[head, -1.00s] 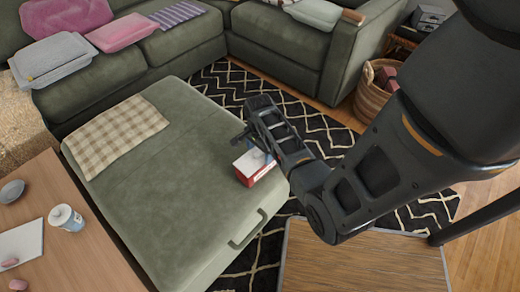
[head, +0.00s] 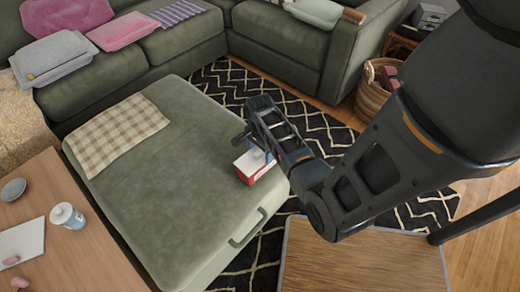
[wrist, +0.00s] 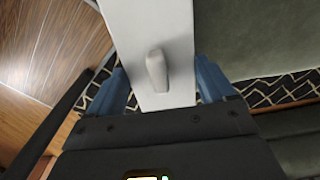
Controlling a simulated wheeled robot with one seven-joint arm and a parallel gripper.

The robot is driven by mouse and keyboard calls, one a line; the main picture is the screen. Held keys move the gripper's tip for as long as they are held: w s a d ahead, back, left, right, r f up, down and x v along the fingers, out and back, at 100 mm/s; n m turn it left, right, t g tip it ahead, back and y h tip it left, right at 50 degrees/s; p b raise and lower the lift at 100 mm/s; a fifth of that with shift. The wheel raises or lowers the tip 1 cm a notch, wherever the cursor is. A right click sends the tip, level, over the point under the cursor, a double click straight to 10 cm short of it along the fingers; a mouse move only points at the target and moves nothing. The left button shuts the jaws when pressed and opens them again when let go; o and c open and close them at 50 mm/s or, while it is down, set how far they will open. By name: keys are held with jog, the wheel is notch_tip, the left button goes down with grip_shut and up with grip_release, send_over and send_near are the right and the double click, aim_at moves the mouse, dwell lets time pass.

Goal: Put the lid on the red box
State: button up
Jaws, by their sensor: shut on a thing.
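The red box (head: 258,177) sits on the green ottoman near its right edge, with a white top showing above its red side in the head view. The white lid (wrist: 147,28), a long flat piece with a raised knob, fills the middle of the wrist view. My gripper (wrist: 160,82) is shut on the lid, with a blue finger on each side of it near the knob. In the head view my gripper (head: 258,150) is right above the box and partly hides it. I cannot tell whether the lid touches the box. The box's red sides are hidden in the wrist view.
The green ottoman (head: 190,150) carries a checked cloth (head: 117,133) at its far left. A wooden table (head: 75,255) with a white jar (head: 68,217) stands at left. A wood-topped table (head: 360,265) is at lower right, and a basket (head: 372,92) stands behind my arm.

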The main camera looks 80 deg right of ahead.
jog(key=shift+f, duration=0.5)
dwell(1.1)
jog(key=o, duration=0.9)
jog(key=shift+c, duration=0.2)
jog(key=shift+r+p, duration=3.55)
jog(key=shift+p, duration=0.2)
grip_shut()
